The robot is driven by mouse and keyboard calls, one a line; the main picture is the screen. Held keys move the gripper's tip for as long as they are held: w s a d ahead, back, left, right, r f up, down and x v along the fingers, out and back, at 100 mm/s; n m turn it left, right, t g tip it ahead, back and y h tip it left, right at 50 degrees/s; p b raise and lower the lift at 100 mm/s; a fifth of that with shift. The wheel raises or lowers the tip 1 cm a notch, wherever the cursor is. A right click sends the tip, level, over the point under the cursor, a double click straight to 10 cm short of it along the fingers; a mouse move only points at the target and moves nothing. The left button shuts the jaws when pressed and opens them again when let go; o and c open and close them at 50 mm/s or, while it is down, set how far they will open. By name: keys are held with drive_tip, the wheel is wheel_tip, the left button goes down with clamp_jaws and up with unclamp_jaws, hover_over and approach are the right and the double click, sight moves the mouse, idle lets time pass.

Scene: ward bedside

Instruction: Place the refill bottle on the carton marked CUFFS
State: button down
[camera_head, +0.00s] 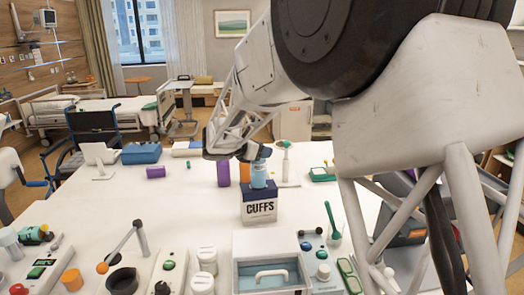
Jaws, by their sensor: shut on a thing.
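The carton marked CUFFS (259,209) stands upright on the white table, with a dark blue upper part and a white front. The light blue refill bottle (259,178) is upright at the carton's top. I cannot tell whether its base touches the carton or is just above it. My gripper (252,153) is shut on the bottle near its blue cap. The arm partly hides the fingers.
A purple cylinder (223,173) and an orange one (244,172) stand close behind the carton. The white table (180,205) is bare left of the carton.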

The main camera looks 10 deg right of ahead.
idle(0.3)
drive_tip(key=c, duration=0.7)
unclamp_jaws()
drive_tip(key=shift+f, duration=0.1)
drive_tip(key=shift+o, duration=0.2)
drive_tip(key=shift+s+a+r, duration=0.1)
drive_tip(key=shift+a+r, duration=0.05)
drive_tip(key=shift+r, duration=0.1)
drive_tip(key=v, duration=1.1)
drive_tip(key=shift+s+a+r, duration=0.15)
drive_tip(key=shift+a, duration=0.1)
drive_tip(key=shift+d, duration=0.1)
